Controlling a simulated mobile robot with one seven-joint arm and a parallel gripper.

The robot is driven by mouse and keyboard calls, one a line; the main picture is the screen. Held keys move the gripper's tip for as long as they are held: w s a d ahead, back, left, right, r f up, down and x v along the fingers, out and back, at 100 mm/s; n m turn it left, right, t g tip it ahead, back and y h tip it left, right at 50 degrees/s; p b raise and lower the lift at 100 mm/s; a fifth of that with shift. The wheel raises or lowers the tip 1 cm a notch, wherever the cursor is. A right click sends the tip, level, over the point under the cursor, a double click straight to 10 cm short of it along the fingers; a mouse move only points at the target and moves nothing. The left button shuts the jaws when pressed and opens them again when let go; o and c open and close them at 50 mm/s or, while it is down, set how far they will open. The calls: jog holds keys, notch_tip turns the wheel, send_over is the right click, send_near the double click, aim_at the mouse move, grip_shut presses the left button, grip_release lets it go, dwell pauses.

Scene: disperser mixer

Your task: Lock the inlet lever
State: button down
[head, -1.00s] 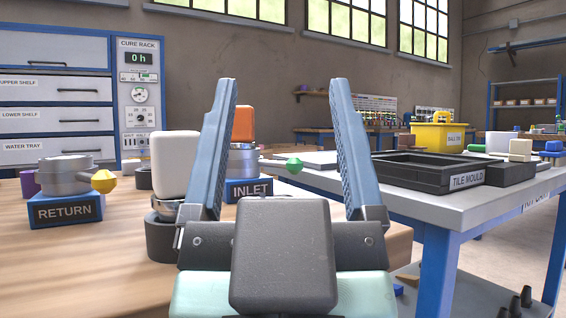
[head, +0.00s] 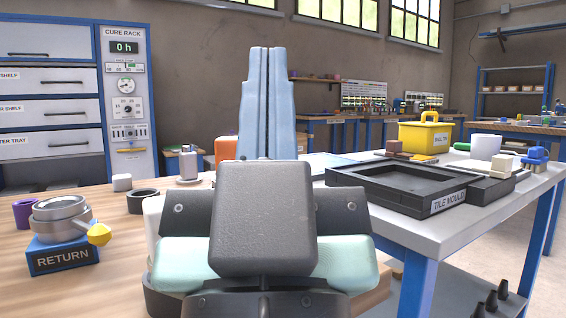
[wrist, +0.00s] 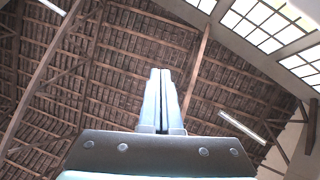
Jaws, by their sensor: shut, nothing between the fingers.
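My gripper (head: 264,55) stands upright in the middle of the head view, its two blue fingers closed together with nothing between them. In the wrist view my gripper (wrist: 160,75) is also shut and points up at the roof. The inlet lever and its INLET block do not show in the head view now; my gripper and wrist cover that part of the table. The RETURN block (head: 63,258) at the left carries a round metal fitting (head: 60,215) with a yellow-knobbed lever (head: 98,234) pointing right.
An orange object (head: 225,148) and a white object (head: 154,215) are partly hidden behind my gripper. A black ring (head: 142,200) and a purple cup (head: 25,211) stand on the wooden table. The tile mould (head: 445,203) lies on the grey table at right. The cure rack (head: 125,100) stands behind.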

jog(key=w+r+m+g+y+p, duration=0.1)
jog(key=w+r+p, duration=0.1)
jog(key=r+p, duration=0.6)
jog(key=w+r+g+y+p, duration=0.1)
jog(key=w+r+p, duration=0.3)
jog(key=p, duration=0.6)
jog(key=w+d+f+m+g+y+p, duration=0.1)
jog(key=w+f+m+g+p, duration=0.1)
jog(key=f+m+g+p, duration=0.25)
jog(key=w+d+f+m+g+p, duration=0.1)
jog(key=w+f+m+p, duration=0.2)
jog(key=f+p, duration=0.3)
jog(key=s+d+f+m+g+p, duration=0.1)
jog(key=f+m+p, duration=0.1)
jog(key=f, duration=0.3)
jog(key=s+d+f+m+g+p, duration=0.1)
jog(key=s+f+m+p, duration=0.1)
jog(key=f+m, duration=0.3)
jog(key=s+d+f+m+g+h+p, duration=0.1)
jog(key=s+f+m, duration=0.1)
jog(key=f+m, duration=0.1)
jog(key=shift+s+d+f+p, duration=0.1)
jog(key=shift+f+p, duration=0.1)
jog(key=shift+f, duration=0.25)
jog(key=shift+s+d+f+p, duration=0.1)
jog(key=shift+f+p, duration=0.1)
jog(key=shift+f, duration=0.25)
jog(key=shift+w, duration=0.15)
